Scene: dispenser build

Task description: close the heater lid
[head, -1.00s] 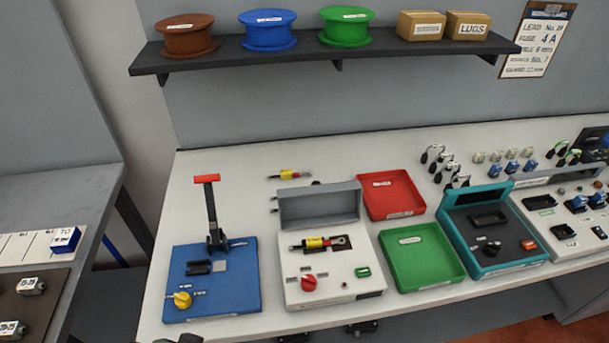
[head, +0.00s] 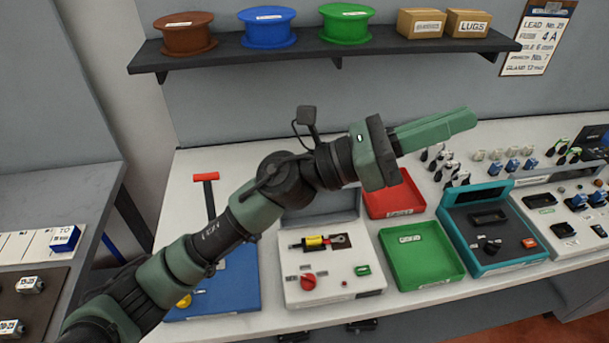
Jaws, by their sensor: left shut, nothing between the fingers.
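The heater (head: 331,288) is a white box on the bench with a red knob and a green button on its top. Its grey lid (head: 330,205) stands open at the back, partly hidden behind my left arm. My left gripper (head: 470,118) is shut and empty, above and to the right of the heater, pointing right. It is apart from the lid. My right gripper is not in view.
A red tray (head: 388,207) and a green tray (head: 421,259) stand right of the heater, with a teal device (head: 495,262) beyond. A blue base (head: 238,285) with a red-handled lever (head: 206,178) stands left. A shelf (head: 330,65) with spools and boxes hangs above.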

